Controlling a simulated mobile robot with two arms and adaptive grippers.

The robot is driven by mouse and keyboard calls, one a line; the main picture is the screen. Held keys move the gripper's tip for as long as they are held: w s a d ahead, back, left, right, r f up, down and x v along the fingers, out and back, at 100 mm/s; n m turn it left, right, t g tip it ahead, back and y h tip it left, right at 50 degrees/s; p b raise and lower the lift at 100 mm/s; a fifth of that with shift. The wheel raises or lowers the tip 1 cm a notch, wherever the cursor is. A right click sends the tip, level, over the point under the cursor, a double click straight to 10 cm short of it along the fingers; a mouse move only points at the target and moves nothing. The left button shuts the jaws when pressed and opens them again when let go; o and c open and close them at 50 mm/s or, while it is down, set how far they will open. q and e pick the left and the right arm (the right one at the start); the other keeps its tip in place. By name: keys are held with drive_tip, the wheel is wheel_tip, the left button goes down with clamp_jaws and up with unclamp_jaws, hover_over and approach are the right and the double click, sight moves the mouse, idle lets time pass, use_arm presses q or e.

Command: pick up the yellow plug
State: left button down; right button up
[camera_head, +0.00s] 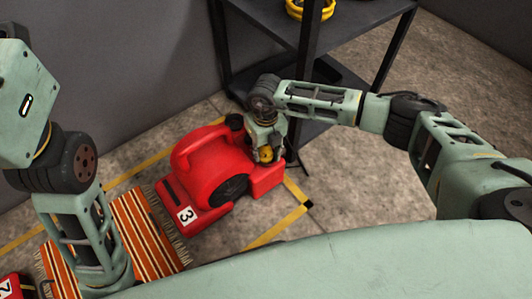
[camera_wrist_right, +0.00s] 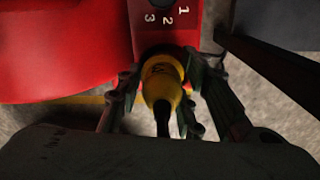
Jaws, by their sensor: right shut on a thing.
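The yellow plug (camera_wrist_right: 162,78) is between the fingers of my right gripper (camera_wrist_right: 160,88) in the right wrist view, with a black cord running from it toward the camera. The gripper is shut on it. In the head view, my right gripper (camera_head: 267,148) is low beside the red blower, and a bit of the yellow plug (camera_head: 265,155) shows there. The plug's far end is close to the blower's red panel; I cannot tell whether they touch. My left arm comes in from the left, but its gripper is out of sight.
The red blower (camera_head: 205,165), labelled 3, stands on the floor beside a striped orange rug (camera_head: 145,235). A dark metal shelf (camera_head: 312,45) is just behind my right gripper. Yellow tape (camera_head: 275,228) marks the floor. Another red unit (camera_head: 12,288) is at lower left. Floor at right is clear.

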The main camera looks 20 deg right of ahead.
drive_tip(key=c, duration=0.5)
drive_tip(key=shift+r, duration=0.1)
